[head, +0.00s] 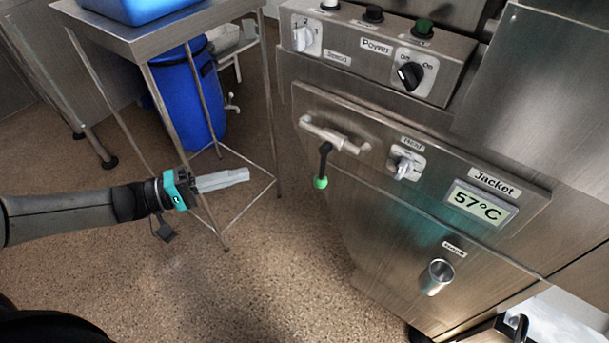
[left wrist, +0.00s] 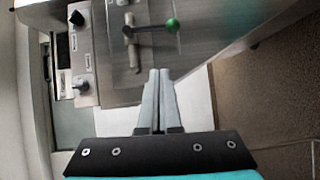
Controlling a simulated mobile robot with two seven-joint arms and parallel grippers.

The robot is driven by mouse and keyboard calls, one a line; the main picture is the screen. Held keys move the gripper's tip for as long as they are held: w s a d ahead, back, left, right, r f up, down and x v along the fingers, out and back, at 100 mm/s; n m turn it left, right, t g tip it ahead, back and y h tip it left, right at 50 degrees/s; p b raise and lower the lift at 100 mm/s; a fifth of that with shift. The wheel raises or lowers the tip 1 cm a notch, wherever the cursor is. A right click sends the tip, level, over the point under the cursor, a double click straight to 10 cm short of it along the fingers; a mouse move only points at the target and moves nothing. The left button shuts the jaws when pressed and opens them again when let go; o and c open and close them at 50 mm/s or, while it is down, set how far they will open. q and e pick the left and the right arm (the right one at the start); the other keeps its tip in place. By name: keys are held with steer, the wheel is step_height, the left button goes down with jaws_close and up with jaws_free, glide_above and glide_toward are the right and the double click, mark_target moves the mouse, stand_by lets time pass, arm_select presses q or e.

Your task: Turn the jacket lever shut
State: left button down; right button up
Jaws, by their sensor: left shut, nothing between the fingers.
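The jacket lever (head: 324,160) is a black handle with a green ball end. It hangs down from a pale pipe valve (head: 335,136) on the steel machine's front, left of the Jacket display (head: 480,203). In the left wrist view the lever (left wrist: 148,29) lies sideways, its green ball to the right. My left gripper (head: 246,175) is shut and empty, pointing right, left of the lever and apart from it. Its closed fingers (left wrist: 159,72) point toward the lever in the wrist view. My right gripper is not in view.
The display reads 57°C. A knob (head: 405,164) sits right of the valve, and a Power switch panel (head: 377,55) is above. A steel table (head: 150,40) with a blue basket (head: 140,8) and a blue barrel (head: 190,95) stand behind my left arm. Open floor lies below the gripper.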

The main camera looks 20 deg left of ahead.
mark_target(322, 167)
arm_select(q)
steer(key=s+d+b+x, duration=0.1)
steer(key=s+b+x, duration=0.1)
steer(key=x, duration=1)
steer(key=shift+d, duration=0.55)
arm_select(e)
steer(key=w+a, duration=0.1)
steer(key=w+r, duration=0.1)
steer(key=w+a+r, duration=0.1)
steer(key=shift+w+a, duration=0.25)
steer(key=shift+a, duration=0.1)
arm_select(q)
steer(key=shift+f, duration=0.1)
steer(key=shift+s+d+n+p, duration=0.2)
steer(key=shift+d+n+p, duration=0.2)
steer(key=shift+d, duration=0.2)
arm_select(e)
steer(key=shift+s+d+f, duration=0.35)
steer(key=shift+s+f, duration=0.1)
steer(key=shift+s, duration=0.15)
arm_select(q)
steer(key=shift+d, duration=0.1)
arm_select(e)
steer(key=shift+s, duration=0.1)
